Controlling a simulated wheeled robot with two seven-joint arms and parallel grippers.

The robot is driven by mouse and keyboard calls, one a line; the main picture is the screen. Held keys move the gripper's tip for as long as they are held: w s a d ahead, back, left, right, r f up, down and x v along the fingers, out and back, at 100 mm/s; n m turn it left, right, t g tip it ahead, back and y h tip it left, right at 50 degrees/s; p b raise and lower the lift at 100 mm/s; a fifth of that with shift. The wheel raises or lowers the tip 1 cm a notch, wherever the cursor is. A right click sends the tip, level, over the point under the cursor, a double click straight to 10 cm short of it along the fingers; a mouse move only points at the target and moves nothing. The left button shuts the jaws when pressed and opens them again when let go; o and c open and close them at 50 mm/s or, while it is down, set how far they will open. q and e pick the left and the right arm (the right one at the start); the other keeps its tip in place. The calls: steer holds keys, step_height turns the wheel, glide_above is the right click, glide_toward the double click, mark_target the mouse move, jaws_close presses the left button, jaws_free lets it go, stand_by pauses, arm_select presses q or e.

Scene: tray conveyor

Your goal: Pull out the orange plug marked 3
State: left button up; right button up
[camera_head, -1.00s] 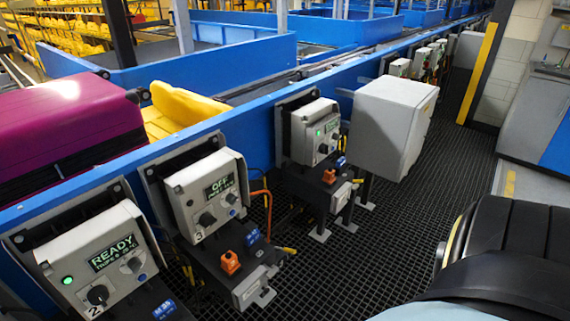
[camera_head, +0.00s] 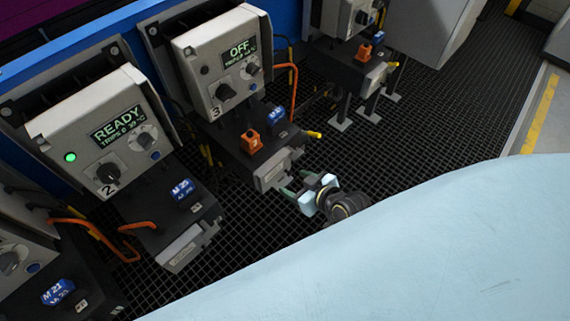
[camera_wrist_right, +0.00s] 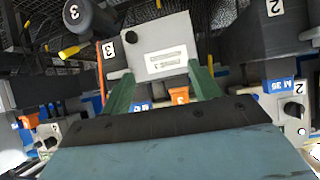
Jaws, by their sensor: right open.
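The orange plug (camera_head: 250,140) sits upright in the black base below the control box (camera_head: 220,60) marked 3, whose display reads OFF. In the right wrist view the orange plug (camera_wrist_right: 179,97) with a 3 on it shows between the fingers, partly hidden by the gripper body. My right gripper (camera_head: 297,182) is open and empty, in front of that base's grey end block (camera_head: 272,170), to the right of and lower than the plug in the head view. Its green fingers (camera_wrist_right: 161,72) also show in the right wrist view. My left gripper is not in view.
A blue block (camera_head: 275,117) sits beside the plug. Box 2 (camera_head: 100,130) at the left reads READY, with a green light. Another station with an orange plug (camera_head: 364,52) stands beyond station 3. Orange cables (camera_head: 294,85) hang nearby. Dark grating floor (camera_head: 420,120) is open at the right.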

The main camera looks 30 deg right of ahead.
mark_target(255, 141)
steer(key=w+a+r+n+t+y+b, duration=0.1)
steer(key=w+a+r+t+y+b, duration=0.2)
steer(key=r, duration=0.7)
steer(key=shift+h, duration=0.6)
steer(key=x, duration=0.4)
steer(key=b+x, duration=0.1)
steer(key=x, duration=0.3)
steer(key=d+x, duration=0.1)
steer(key=x, duration=0.3)
steer(key=shift+w+f, duration=0.1)
steer(key=shift+f, duration=0.25)
arm_select(q)
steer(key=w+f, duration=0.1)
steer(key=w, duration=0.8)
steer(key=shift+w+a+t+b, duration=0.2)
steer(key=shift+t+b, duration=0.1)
steer(key=shift+b, duration=0.15)
arm_select(e)
steer(key=shift+x, duration=0.8)
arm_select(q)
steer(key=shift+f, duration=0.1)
arm_select(e)
steer(key=c, duration=1.1)
steer(key=shift+c, duration=0.2)
steer(key=shift+r, duration=0.15)
